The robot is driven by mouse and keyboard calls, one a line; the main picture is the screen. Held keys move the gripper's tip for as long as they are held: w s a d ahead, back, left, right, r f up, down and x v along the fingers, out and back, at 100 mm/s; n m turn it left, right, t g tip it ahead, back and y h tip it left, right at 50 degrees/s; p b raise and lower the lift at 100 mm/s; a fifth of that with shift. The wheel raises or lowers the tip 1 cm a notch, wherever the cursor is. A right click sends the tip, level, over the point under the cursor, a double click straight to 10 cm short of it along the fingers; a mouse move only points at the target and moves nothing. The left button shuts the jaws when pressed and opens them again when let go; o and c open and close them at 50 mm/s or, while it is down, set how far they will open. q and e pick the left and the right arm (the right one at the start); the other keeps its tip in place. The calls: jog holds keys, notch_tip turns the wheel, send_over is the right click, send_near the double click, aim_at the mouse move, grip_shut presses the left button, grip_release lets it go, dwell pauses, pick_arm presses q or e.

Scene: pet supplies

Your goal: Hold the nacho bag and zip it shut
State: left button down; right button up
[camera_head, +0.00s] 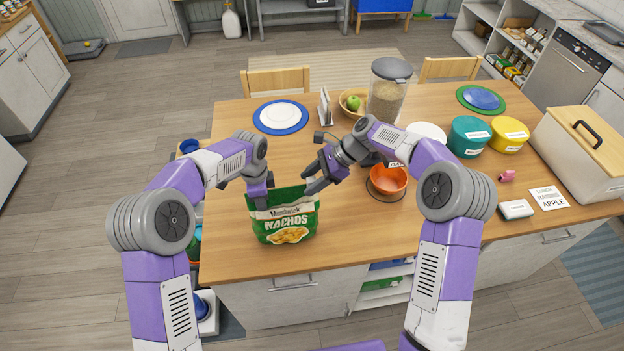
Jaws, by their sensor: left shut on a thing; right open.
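The green nacho bag (285,218) stands upright near the front left of the wooden table, its printed front towards me. My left gripper (260,204) is shut on the nacho bag at its upper left edge. My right gripper (310,186) is open at the upper right corner of the bag, very close to its top edge. I cannot tell whether it touches the bag. The zip along the top is too small to make out, and the grippers partly cover both top corners.
An orange bowl (388,179) stands just right of the bag, near my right forearm. A tall grain container (388,92) is behind it. A blue-rimmed plate (281,116) lies at the back left. Teal (469,138) and yellow (508,135) tubs and a bread box (578,150) fill the right.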

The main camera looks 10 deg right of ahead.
aim_at(291, 187)
grip_shut()
jog(key=shift+s+a, duration=0.15)
jog(key=shift+a, duration=2.05)
grip_release()
jog(key=shift+d, duration=0.1)
jog(key=v, duration=1.2)
jog(key=shift+s, duration=0.1)
